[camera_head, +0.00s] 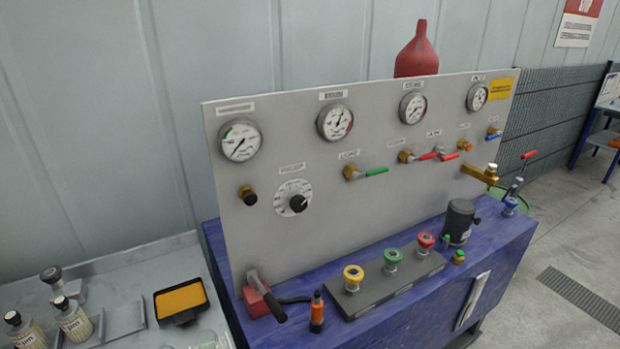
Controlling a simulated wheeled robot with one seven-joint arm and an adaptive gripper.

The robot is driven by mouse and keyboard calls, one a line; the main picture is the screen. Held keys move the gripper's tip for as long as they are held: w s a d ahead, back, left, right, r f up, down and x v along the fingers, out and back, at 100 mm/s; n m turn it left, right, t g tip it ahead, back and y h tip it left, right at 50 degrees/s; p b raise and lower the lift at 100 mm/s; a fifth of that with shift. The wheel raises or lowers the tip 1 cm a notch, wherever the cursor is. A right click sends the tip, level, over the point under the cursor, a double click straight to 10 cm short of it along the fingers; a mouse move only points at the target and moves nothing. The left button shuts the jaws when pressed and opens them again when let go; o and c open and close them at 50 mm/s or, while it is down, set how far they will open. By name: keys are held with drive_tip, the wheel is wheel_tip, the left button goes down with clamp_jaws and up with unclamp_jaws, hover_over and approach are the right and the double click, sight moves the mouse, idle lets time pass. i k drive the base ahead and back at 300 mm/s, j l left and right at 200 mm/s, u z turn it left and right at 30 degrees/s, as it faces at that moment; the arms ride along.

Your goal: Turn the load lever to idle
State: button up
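A lever (266,302) with a grey arm and black grip stands on a red base at the front left of the blue table, below the grey gauge panel (330,215). Its grip points down and toward the front right. A green-handled lever (375,171) lies about level at mid panel. Red-handled levers (449,156) are farther right. My gripper is not in view.
A block (395,285) with yellow, green and red knobs sits on the blue table (490,250). An orange bottle (317,312) stands close to the black-gripped lever. Dark cylinder (459,221) and brass spout (481,174) are at right. Bottles and a tray (181,303) are at left.

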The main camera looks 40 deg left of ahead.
sight(355, 176)
drive_tip(key=u, duration=1.5)
